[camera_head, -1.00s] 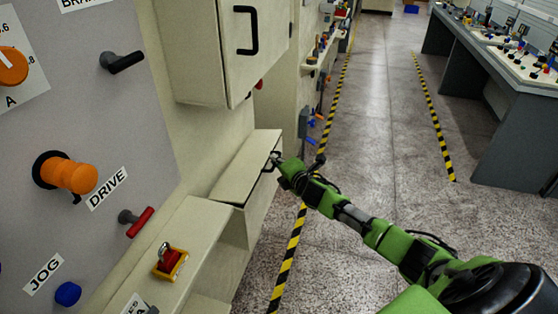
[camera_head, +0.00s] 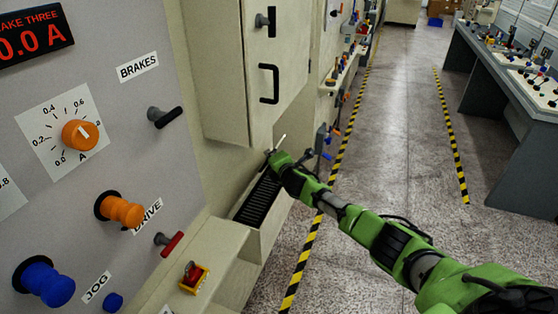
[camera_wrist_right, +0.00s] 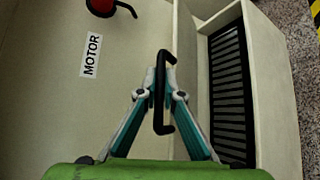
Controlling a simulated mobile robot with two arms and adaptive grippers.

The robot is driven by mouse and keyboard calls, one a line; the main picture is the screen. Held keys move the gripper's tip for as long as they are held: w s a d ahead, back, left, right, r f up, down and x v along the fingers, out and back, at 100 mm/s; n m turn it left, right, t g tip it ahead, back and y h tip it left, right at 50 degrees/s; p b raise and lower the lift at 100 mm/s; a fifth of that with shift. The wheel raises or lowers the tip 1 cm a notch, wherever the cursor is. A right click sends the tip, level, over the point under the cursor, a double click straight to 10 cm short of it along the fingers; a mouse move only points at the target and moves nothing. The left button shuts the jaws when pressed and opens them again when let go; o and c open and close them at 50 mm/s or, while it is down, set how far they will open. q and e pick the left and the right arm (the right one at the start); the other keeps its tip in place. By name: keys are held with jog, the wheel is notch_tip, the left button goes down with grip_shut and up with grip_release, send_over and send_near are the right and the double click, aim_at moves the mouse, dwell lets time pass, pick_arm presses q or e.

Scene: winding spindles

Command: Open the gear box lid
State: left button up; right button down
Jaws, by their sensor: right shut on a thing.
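The gear box (camera_head: 278,222) is a cream box low against the cabinets, and its lid (camera_head: 281,142) stands raised, seen almost edge-on in the head view. The black slotted inside (camera_head: 258,198) of the box is exposed. My right gripper (camera_head: 272,156) is at the lid, at the far end of the box. In the right wrist view, my right gripper (camera_wrist_right: 161,88) is shut on the lid's black handle (camera_wrist_right: 161,116). The slotted inside (camera_wrist_right: 229,95) shows to the right there. My left gripper is out of view.
A cabinet door with a black handle (camera_head: 269,84) hangs above the box. A control panel (camera_head: 120,160) with knobs and levers fills the left, and a red button on a yellow base (camera_head: 194,277) sits nearby. The floor aisle (camera_head: 400,120) to the right is clear.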

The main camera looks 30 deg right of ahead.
jog(key=shift+w+a+r+p, duration=0.5)
jog(key=shift+w+a+r, duration=0.05)
jog(key=shift+w+r, duration=0.2)
jog(key=shift+w+a+r, duration=0.15)
jog(key=shift+w+a, duration=0.05)
jog(key=shift+w+a+n+g+p, duration=0.3)
jog(key=shift+w+n+g+p, duration=0.15)
jog(key=shift+p, duration=0.2)
jog(key=c, duration=2.2)
grip_release()
jog(key=shift+o, duration=0.2)
jog(key=shift+s, duration=0.15)
